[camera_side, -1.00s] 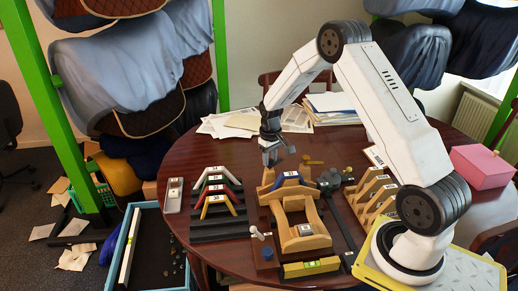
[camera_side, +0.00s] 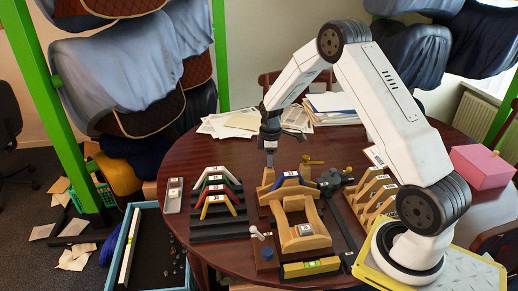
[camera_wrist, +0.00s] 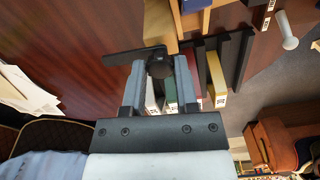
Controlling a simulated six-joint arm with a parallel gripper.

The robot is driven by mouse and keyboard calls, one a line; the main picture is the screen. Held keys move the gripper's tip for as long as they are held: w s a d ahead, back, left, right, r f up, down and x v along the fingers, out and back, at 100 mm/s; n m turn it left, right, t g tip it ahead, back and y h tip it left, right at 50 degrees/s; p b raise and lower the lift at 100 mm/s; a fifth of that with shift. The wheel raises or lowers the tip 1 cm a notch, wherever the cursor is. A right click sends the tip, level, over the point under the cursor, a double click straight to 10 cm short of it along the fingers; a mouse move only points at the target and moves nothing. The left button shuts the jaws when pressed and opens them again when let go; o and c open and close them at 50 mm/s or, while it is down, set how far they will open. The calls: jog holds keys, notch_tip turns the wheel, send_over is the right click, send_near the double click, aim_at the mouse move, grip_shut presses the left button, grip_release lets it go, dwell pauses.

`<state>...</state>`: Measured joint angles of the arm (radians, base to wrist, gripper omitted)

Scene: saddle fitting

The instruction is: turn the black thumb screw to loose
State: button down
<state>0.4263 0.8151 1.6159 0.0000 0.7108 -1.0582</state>
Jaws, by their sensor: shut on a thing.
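The black thumb screw (camera_wrist: 160,68) shows in the wrist view as a dark round knob between my two fingertips. My gripper (camera_wrist: 159,75) is shut on it, one finger on each side. In the side view my gripper (camera_side: 270,159) points down at the back left of the wooden fixture (camera_side: 306,240); the screw is hidden there, and its turn cannot be read. A blue angled piece (camera_side: 287,178) sits across the back of the fixture, and it also shows at the top of the wrist view (camera_wrist: 193,5).
Angled gauges in several colours stand on a black rack (camera_side: 218,228) left of the fixture. A dark clamp (camera_side: 331,180) and wooden supports (camera_side: 372,192) stand to the right. Papers (camera_side: 232,124) lie behind.

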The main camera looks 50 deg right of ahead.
jog(key=shift+n, duration=0.5)
jog(key=shift+c, duration=1.9)
grip_release()
jog(key=shift+r, duration=0.1)
jog(key=shift+r, duration=3.85)
jog(key=shift+a, duration=0.1)
jog(key=shift+a+r, duration=0.1)
jog(key=shift+a, duration=0.2)
jog(key=s+a+r+m+t, duration=0.1)
jog(key=s+a+m, duration=0.7)
jog(key=s+a, duration=0.9)
jog(key=a+t, duration=0.1)
jog(key=a, duration=0.1)
jog(key=shift+a+r+t, duration=0.2)
jog(key=shift+a+t, duration=0.1)
jog(key=shift+a, duration=0.05)
